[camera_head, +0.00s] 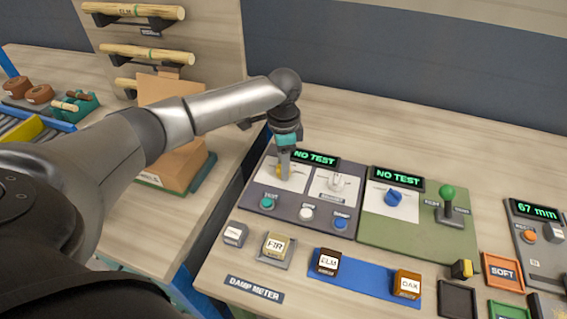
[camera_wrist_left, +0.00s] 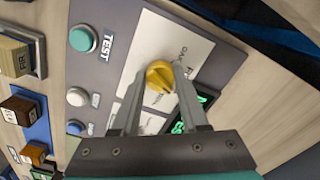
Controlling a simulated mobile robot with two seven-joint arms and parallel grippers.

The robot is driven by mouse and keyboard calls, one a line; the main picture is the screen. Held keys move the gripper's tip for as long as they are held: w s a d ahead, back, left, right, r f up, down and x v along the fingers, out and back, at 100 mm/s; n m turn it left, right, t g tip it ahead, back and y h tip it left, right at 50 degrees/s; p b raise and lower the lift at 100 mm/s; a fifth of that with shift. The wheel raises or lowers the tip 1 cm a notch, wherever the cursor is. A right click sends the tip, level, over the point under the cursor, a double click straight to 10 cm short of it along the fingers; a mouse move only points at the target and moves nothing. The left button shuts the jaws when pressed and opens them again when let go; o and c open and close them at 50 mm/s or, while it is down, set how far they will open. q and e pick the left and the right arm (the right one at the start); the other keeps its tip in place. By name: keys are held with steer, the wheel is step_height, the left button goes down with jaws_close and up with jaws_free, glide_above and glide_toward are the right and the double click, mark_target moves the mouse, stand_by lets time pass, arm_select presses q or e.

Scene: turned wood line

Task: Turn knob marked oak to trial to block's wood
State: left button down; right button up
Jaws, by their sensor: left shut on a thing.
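My left gripper (camera_head: 284,167) points down at the dark grey panel (camera_head: 308,218) and is shut on the yellow knob (camera_wrist_left: 160,75), one finger on each side. The display (camera_head: 315,159) above reads NO TEST. A pale block marked FIR (camera_head: 277,244) sits in a grey holder in front of the panel. A dark block marked ELM (camera_head: 328,262) and an orange-brown block, apparently marked OAK (camera_head: 406,284), stand on a blue strip (camera_head: 366,287). My right gripper is not in view.
The panel also has a white knob (camera_head: 336,182), a teal TEST button (camera_head: 267,203), a white button (camera_head: 306,214) and a blue button (camera_head: 341,222). A green panel (camera_head: 400,235) to the right carries a blue knob (camera_head: 394,197) and a green-topped lever (camera_head: 447,195).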

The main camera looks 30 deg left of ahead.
arm_select(q)
steer(key=shift+r+n+p, duration=0.2)
steer(key=shift+n+p, duration=0.2)
steer(key=shift+p, duration=0.45)
steer(key=n+p, duration=0.5)
steer(key=p, duration=0.3)
steer(key=shift+d+p, duration=0.1)
steer(key=shift+p, duration=0.2)
steer(key=shift+f+n+p, duration=0.1)
steer(key=shift+n+p, duration=1)
steer(key=shift+n, duration=0.5)
steer(key=shift+w, duration=0.1)
steer(key=shift+c, duration=2.1)
jaws_free()
